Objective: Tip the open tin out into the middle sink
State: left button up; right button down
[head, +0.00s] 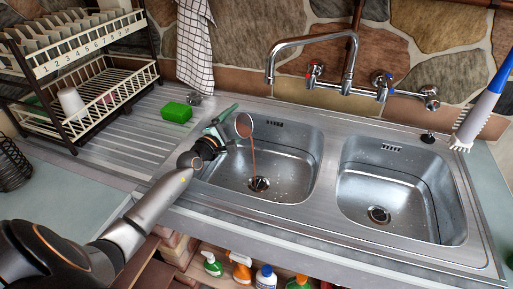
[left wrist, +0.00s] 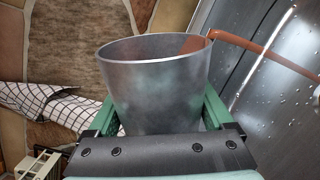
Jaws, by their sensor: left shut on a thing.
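The open tin (head: 243,125) is a grey metal cup, held tilted over the left of the two visible basins (head: 225,172), the one between the drainboard and the right basin. A reddish-brown stream (head: 253,158) runs from its rim down toward the drain (head: 259,184). My left gripper (head: 226,122) is shut on the tin. In the left wrist view its green fingers press both sides of the tin (left wrist: 155,90), and the stream (left wrist: 262,52) leaves the rim at the right. Some reddish-brown content shows inside the rim. My right gripper is not in view.
The right basin (head: 400,195) is empty. A tap (head: 350,75) arches over the back of the basins. A green sponge (head: 176,112) lies on the drainboard (head: 120,140). A dish rack (head: 105,85) stands at the left. A brush (head: 480,115) is at the right.

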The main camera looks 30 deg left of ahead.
aim_at(248, 116)
pick_arm(q)
jog(key=shift+d+f+m+b, duration=0.1)
jog(key=shift+f+m+b, duration=0.2)
jog(key=shift+m, duration=0.6)
dwell(0.5)
jog(key=shift+d+r, duration=0.15)
jog(key=shift+r, duration=0.05)
jog(key=shift+d+r+m+p, duration=0.35)
jog(key=shift+d+m+p, duration=0.25)
jog(key=shift+m+p, duration=0.25)
dwell(0.3)
jog(key=shift+d+r+m+p, duration=0.3)
jog(key=shift+r+m+p, duration=0.1)
jog(key=shift+m+p, duration=0.5)
jog(key=shift+d+r+m+p, duration=0.25)
jog(key=shift+r+m+p, duration=0.15)
jog(key=shift+m+p, duration=0.4)
dwell(1.0)
jog(key=shift+d+r+m+p, duration=0.25)
jog(key=shift+m+p, duration=0.3)
jog(key=shift+m, duration=0.1)
jog(key=shift+d+r+m+p, duration=0.25)
jog(key=shift+m+p, duration=0.25)
jog(key=shift+m, duration=0.1)
dwell(0.8)
jog(key=shift+d+r+m, duration=0.1)
jog(key=shift+d+m, duration=0.05)
jog(key=shift+m, duration=0.25)
